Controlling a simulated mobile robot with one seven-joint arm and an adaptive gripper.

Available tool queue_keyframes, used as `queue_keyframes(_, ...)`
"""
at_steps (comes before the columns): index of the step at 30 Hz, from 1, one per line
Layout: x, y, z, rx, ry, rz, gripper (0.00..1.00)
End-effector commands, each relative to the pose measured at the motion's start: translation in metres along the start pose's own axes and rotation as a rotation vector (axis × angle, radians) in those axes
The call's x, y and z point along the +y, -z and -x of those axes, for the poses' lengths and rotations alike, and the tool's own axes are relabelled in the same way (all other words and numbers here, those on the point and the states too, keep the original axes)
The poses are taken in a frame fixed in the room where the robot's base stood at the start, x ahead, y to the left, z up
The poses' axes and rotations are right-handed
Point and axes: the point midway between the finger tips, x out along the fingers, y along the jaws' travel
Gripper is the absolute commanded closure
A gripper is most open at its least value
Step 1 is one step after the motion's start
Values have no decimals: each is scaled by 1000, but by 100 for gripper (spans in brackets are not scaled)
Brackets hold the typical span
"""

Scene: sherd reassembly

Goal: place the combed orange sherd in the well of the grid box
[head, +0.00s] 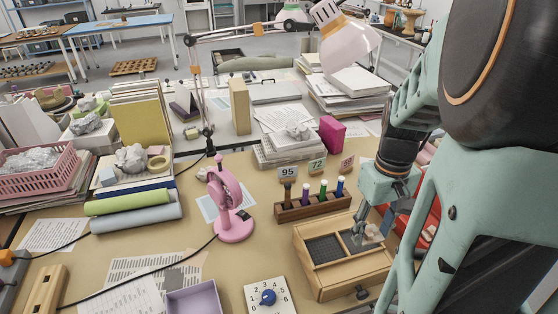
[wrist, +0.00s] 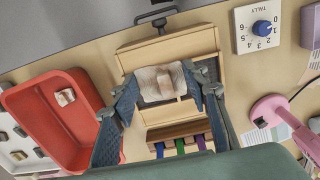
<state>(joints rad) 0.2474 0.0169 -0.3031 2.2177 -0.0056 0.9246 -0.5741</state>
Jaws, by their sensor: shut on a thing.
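My gripper (head: 374,222) is over the right part of the wooden grid box (head: 352,284). In the wrist view my gripper (wrist: 164,92) is shut on a pale, tan-banded sherd (wrist: 158,84), held between its two blue-grey fingers. I take this for the combed orange sherd, but its orange colour and combing are hard to make out. The grid box also shows behind it in the wrist view (wrist: 172,50). In the head view the box has a dark grid panel at left and a compartment at right, partly hidden by my gripper. I cannot tell whether the sherd touches the box.
A rack of coloured pens (head: 314,205) stands just behind the box. A red tray (wrist: 45,130) holds another sherd (wrist: 65,97). A tally dial (head: 267,296) and a lilac tray (head: 193,298) lie left of the box.

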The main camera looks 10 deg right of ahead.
Motion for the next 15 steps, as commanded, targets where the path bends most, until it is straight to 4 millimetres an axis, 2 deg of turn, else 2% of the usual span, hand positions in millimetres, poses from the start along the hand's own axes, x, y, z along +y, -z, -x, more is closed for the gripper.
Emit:
queue_keyframes(5,-33,32,-20,-3,1,6,82)
queue_keyframes(9,-47,46,-49,-5,0,2,82)
queue_keyframes(15,-57,59,-66,0,0,0,82)
